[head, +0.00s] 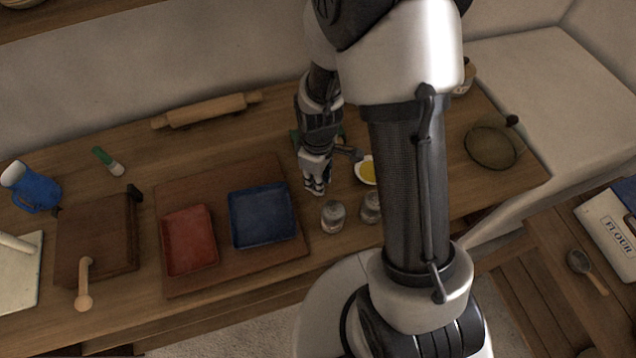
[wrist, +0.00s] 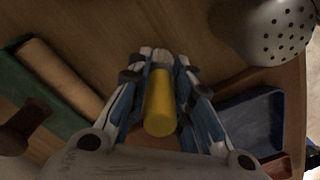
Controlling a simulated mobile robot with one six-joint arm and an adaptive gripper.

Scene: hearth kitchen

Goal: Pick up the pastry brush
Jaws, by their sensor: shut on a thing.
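My gripper (head: 315,190) points down over the right edge of the wooden board, beside the blue tray. In the head view the held thing is hidden by the fingers. A short green-handled thing with a pale end (head: 108,161) lies apart at the left back.
The blue tray (head: 262,215) and a red tray (head: 188,240) are on the board (head: 230,276). Shakers (head: 333,216) and a white dish with yellow contents (head: 366,170) are close to my gripper. A rolling pin (head: 206,110) lies at the back.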

